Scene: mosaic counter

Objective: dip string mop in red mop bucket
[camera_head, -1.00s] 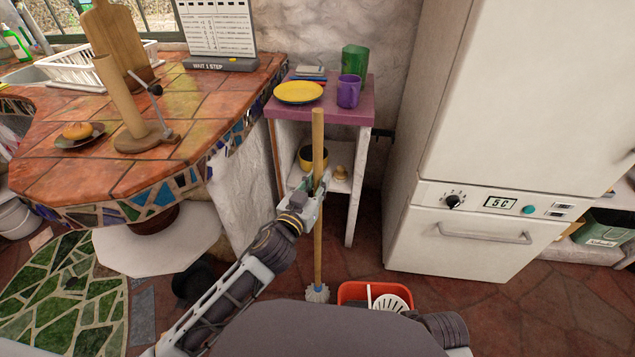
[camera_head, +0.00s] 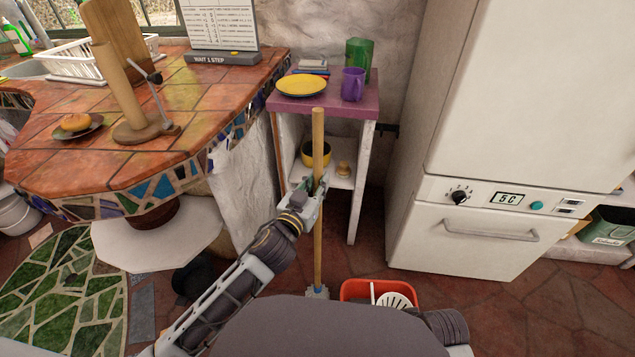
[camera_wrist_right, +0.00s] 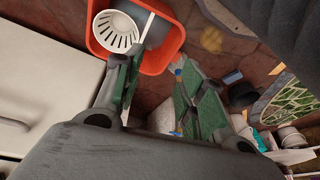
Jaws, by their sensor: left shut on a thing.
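The string mop (camera_head: 318,240) stands upright, its wooden handle rising past the small shelf stand. My left gripper (camera_head: 316,187) is shut around the handle's middle. The mop's blue collar and pale head are low down, partly hidden behind my body. The red mop bucket (camera_head: 352,289) is on the floor just right of the mop head, apart from it in the picture. It also shows at the top of the right wrist view (camera_wrist_right: 172,52), with its white wringer. My right gripper (camera_wrist_right: 160,85) has its fingers spread, with nothing clearly held; in the head view it is hidden.
A mosaic-edged counter (camera_head: 175,112) is at left. The purple-topped stand (camera_head: 322,101) behind the mop carries a yellow plate (camera_head: 302,85) and a purple mug (camera_head: 353,84). A white fridge (camera_head: 470,240) stands right of the bucket. Tiled floor (camera_head: 480,310) is clear at lower right.

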